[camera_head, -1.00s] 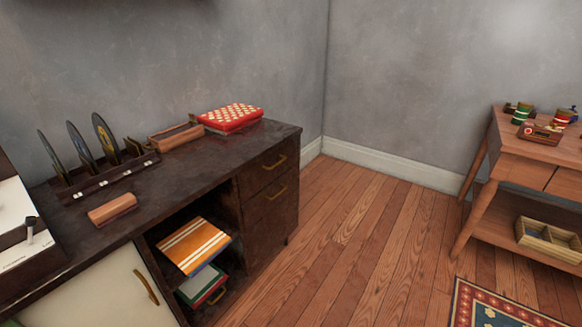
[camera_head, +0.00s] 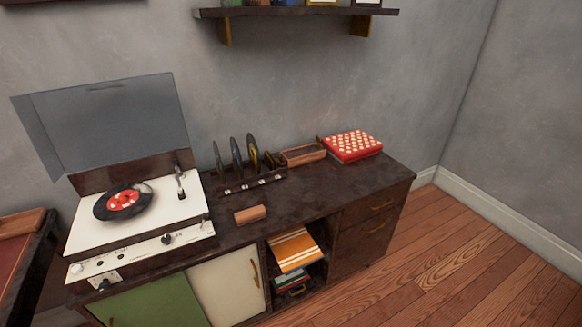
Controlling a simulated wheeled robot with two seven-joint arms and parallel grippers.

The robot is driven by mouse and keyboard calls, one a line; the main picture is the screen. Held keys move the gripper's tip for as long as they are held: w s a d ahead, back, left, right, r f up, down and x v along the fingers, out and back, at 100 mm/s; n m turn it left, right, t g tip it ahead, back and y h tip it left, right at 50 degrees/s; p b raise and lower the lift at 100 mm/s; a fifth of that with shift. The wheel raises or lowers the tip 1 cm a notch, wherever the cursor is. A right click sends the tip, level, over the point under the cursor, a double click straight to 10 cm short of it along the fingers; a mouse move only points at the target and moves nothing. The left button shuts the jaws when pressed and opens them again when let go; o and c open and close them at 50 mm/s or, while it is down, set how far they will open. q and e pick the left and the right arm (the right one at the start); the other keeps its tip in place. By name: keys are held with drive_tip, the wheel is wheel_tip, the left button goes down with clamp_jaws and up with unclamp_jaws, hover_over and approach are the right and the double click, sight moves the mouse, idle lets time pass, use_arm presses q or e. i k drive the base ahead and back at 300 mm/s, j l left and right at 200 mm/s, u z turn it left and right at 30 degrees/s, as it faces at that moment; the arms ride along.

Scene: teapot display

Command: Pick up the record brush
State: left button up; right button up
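The record brush appears to be the small reddish-brown wooden block (camera_head: 250,214) lying on the dark cabinet top (camera_head: 310,200). It sits in front of the record rack and to the right of the record player, with bare surface around it. Neither of my grippers shows in the head view.
A record player (camera_head: 82,232) with its lid raised stands left of the block. Behind the block is a rack (camera_head: 254,184) with several discs. A wooden tray (camera_head: 303,155) and a red patterned box (camera_head: 352,146) sit further right. A shelf (camera_head: 295,13) hangs above. Floor (camera_head: 470,275) is open at right.

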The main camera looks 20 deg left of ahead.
sight(257, 213)
drive_tip(key=u, duration=1.1)
drive_tip(key=j, duration=0.35)
drive_tip(key=i, duration=0.05)
